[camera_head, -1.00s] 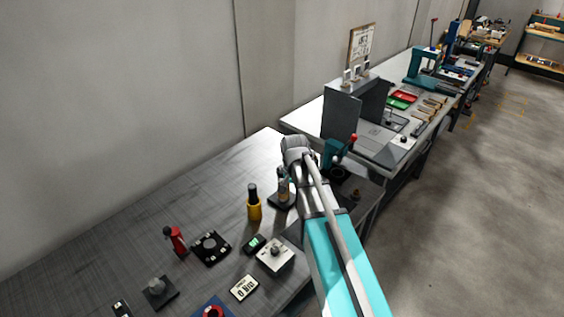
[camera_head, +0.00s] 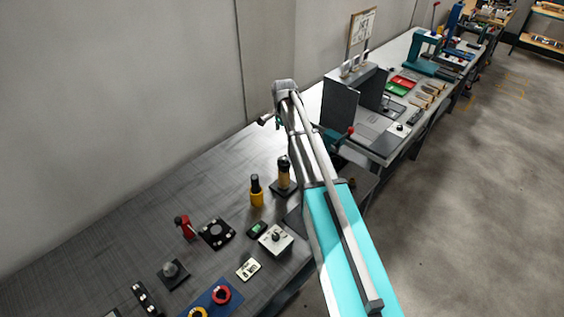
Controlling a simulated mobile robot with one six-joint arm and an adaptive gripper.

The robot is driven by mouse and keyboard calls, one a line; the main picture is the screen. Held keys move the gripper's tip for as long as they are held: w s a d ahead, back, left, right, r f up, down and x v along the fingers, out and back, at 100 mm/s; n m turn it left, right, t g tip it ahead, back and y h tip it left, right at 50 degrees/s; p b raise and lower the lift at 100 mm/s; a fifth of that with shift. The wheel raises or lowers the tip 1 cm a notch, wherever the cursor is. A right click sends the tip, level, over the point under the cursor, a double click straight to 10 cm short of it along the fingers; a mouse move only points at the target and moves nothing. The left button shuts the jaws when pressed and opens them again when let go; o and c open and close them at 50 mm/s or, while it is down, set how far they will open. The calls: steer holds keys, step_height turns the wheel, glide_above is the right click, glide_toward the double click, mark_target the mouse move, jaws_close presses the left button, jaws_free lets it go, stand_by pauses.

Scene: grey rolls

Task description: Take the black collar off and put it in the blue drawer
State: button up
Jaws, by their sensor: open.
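A post stand (camera_head: 284,174) with a black top, a tan body and a dark square base stands on the near grey bench. The black part at its top may be the black collar; it is too small to be sure. My gripper (camera_head: 266,120) is above and beyond the stand, apart from it, near the bench's far end. Its small fingers show left of my wrist, open, with nothing visible between them. I cannot make out a blue drawer.
A yellow holder with a black top (camera_head: 256,191) stands left of the post stand. A white box with a knob (camera_head: 276,239), a red tool (camera_head: 184,228) and a blue tray with rings (camera_head: 228,306) are nearer.

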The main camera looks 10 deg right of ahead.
mark_target(284, 158)
steer(key=shift+f, duration=0.1)
step_height(284, 158, down, 8)
steer(key=b, duration=0.8)
steer(key=shift+f+b, duration=0.25)
steer(key=shift+b, duration=0.1)
steer(key=shift+f, duration=0.1)
steer(key=shift+d+f+b, duration=0.15)
steer(key=shift+f+b, duration=2.35)
steer(key=shift+b, duration=0.1)
steer(key=c, duration=1.1)
steer(key=shift+r, duration=0.15)
